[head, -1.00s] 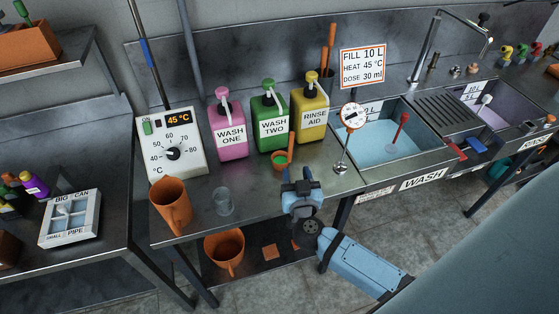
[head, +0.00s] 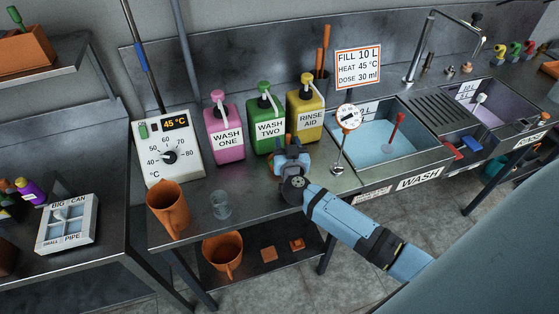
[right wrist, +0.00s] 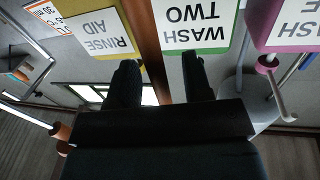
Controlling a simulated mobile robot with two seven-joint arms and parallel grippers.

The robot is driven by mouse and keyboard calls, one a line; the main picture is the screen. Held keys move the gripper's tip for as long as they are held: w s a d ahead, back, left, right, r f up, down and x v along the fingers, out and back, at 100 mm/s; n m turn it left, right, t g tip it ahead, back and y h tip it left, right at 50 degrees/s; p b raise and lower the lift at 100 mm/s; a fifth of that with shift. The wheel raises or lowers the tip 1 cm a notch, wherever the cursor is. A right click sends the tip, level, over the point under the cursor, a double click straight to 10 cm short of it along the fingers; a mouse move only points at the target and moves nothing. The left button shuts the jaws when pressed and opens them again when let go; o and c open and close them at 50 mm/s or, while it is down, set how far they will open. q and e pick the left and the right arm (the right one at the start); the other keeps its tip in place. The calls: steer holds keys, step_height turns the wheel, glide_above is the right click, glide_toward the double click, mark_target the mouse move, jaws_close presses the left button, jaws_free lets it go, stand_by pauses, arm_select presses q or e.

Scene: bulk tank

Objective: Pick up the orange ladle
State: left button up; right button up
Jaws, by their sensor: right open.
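The orange ladle's upright handle (right wrist: 146,48) shows in the right wrist view as a brown-orange bar in front of the bottles. Its lower end runs into the gap between my right gripper's fingers (right wrist: 161,72), nearer the left finger. The fingers are apart and not closed on it. My left gripper is not in view.
Pink (head: 225,133), green (head: 267,127) and yellow (head: 307,112) pump bottles stand close behind my gripper. A clear glass (head: 221,205) and an orange jug (head: 170,208) are to the left. A round gauge on a stand (head: 347,117) and the wash sink (head: 372,142) are to the right.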

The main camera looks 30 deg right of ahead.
steer(key=shift+x, duration=0.85)
jaws_close()
steer(key=shift+r, duration=0.2)
